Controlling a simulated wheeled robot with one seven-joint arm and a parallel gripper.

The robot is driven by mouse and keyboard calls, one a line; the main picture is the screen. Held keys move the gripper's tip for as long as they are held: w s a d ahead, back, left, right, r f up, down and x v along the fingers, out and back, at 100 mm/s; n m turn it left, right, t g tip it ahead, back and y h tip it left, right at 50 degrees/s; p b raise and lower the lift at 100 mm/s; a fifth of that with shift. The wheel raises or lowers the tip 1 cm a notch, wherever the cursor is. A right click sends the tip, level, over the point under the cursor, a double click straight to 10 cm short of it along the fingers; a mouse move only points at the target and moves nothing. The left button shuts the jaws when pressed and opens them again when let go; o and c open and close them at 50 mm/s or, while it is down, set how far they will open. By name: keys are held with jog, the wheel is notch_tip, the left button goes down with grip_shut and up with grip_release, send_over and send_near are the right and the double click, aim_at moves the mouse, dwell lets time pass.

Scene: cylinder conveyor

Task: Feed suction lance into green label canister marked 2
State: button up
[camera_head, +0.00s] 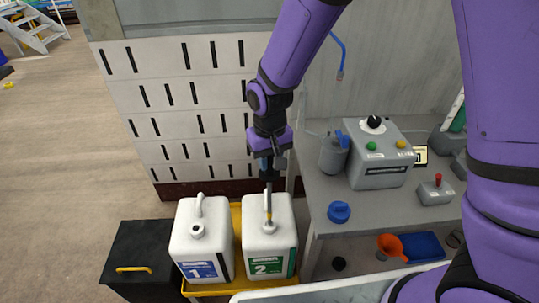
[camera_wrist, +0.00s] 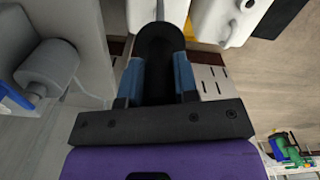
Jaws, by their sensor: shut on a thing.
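The white canister with the green label marked 2 (camera_head: 269,245) stands upright at the lower centre of the head view. Its round mouth (camera_head: 268,227) faces up at the front of its top, before the handle. My gripper (camera_head: 268,164) is above the canister, pointing down, and is shut on the suction lance (camera_head: 269,201). The lance hangs close to vertical and its lower end meets the mouth in the picture; I cannot tell how deep it is. In the wrist view the lance's thick black head (camera_wrist: 163,55) sits between the blue-padded fingers.
A white canister with a blue label marked 1 (camera_head: 197,250) stands left of it with an open mouth. Both stand on a yellow tray (camera_head: 237,217). A black box (camera_head: 140,248) is further left. The grey bench (camera_head: 316,200) at right holds a blue cap (camera_head: 339,211) and a control box.

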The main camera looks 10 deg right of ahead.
jog(key=shift+f, duration=0.8)
jog(key=shift+f, duration=0.15)
jog(key=shift+f, duration=2.8)
jog(key=shift+f, duration=3)
jog(key=shift+f, duration=0.15)
jog(key=shift+f, duration=2.85)
jog(key=shift+f, duration=0.2)
